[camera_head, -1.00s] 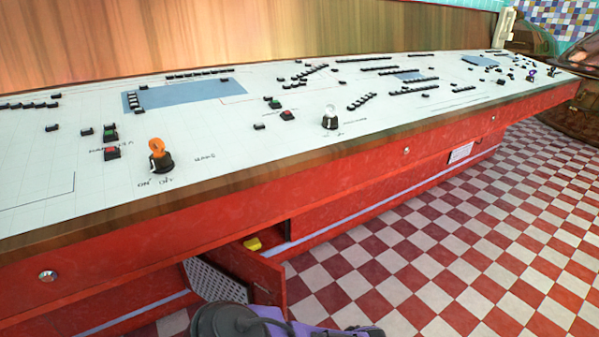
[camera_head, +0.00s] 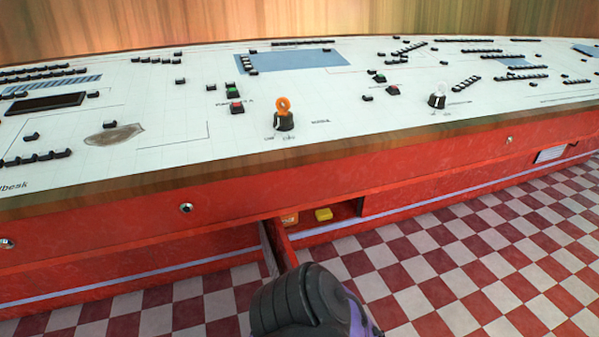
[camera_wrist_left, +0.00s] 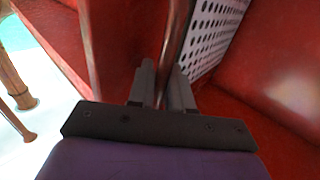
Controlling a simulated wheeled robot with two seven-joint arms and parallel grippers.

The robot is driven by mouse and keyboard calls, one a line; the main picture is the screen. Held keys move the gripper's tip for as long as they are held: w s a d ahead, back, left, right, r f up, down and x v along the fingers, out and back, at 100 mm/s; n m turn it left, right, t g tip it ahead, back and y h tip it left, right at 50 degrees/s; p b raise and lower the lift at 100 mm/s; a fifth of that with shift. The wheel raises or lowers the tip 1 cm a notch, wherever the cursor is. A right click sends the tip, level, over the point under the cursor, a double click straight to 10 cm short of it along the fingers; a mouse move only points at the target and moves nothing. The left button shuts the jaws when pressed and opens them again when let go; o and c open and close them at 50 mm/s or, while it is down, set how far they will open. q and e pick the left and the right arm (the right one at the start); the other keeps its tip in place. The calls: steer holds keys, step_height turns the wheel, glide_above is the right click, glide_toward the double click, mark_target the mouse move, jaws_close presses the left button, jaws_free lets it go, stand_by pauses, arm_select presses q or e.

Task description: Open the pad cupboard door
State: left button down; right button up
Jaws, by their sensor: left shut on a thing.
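The pad cupboard door (camera_head: 279,246) stands open under the red desk front. It is seen nearly edge-on in the head view, jutting out toward me. The cupboard opening (camera_head: 346,209) lies to its right. My left arm reaches up from the bottom of the head view and hides its own fingers there. In the left wrist view my left gripper (camera_wrist_left: 162,88) is shut on the thin edge of a panel, apparently the door. A white perforated panel (camera_wrist_left: 211,35) shows just right of the fingers. My right gripper is not in view.
A yellow thing (camera_head: 323,214) and an orange thing (camera_head: 290,219) sit in the cupboard. The control desk (camera_head: 205,142) with buttons and knobs runs above, its wooden front edge overhanging. The checkered floor (camera_head: 450,260) is clear to the right.

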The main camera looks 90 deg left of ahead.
arm_select(q)
steer(key=shift+w, duration=0.1)
steer(key=c, duration=1.2)
jaws_free()
steer(key=shift+c, duration=0.2)
steer(key=v, duration=0.7)
steer(key=shift+d, duration=0.2)
